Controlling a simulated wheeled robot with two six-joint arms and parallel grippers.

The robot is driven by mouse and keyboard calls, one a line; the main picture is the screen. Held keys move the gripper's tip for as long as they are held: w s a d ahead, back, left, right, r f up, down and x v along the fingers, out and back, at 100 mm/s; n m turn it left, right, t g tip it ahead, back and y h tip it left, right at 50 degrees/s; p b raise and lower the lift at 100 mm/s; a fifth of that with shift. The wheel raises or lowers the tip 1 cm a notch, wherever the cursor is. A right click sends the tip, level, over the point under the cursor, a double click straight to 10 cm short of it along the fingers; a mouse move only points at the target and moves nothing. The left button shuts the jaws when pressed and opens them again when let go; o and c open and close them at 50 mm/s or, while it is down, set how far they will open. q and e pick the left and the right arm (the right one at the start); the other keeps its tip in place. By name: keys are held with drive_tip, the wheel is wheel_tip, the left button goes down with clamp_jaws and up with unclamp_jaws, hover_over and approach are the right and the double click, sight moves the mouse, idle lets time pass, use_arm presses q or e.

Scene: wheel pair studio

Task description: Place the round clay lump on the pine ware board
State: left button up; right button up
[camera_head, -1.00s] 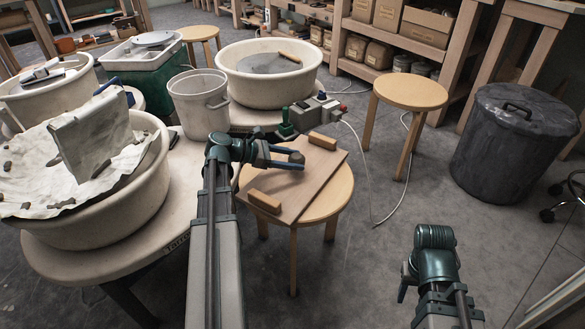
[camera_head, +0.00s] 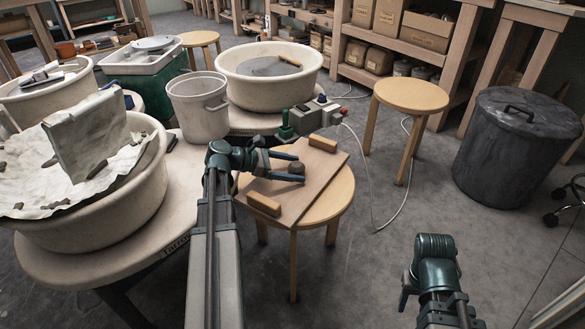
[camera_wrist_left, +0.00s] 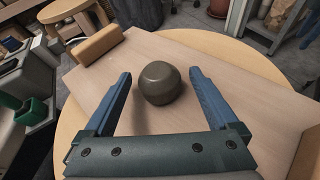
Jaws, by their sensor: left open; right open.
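The round clay lump (camera_head: 297,168) is a small grey-brown ball. It rests on the pine ware board (camera_head: 318,172), which lies on a round wooden stool (camera_head: 335,197). In the left wrist view the lump (camera_wrist_left: 160,83) sits on the bare middle of the board (camera_wrist_left: 225,75), between and just beyond the fingertips. My left gripper (camera_head: 301,167) is open around the near side of the lump, with a gap to each finger (camera_wrist_left: 160,80). My right gripper (camera_head: 403,290) is low at the right, away from the board; its fingers are mostly hidden.
The board has two wooden end battens (camera_head: 264,203). A wheel basin with a cloth (camera_head: 100,215), a white bucket (camera_head: 199,105) and another basin (camera_head: 268,75) stand left and behind. A grey control box (camera_head: 318,113) is just behind the board. An empty stool (camera_head: 411,95) and a dark bin (camera_head: 518,150) stand right.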

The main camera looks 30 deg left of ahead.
use_arm(q)
drive_tip(key=shift+r, duration=0.15)
drive_tip(key=shift+s+a+r+p, duration=0.15)
drive_tip(key=shift+a+r+p, duration=0.1)
drive_tip(key=shift+p, duration=0.1)
drive_tip(key=p+v, duration=0.4)
drive_tip(key=v, duration=0.6)
drive_tip(key=shift+a, duration=0.1)
drive_tip(key=shift+s+a+r, duration=0.1)
drive_tip(key=shift+s+a, duration=0.25)
drive_tip(key=shift+s, duration=0.1)
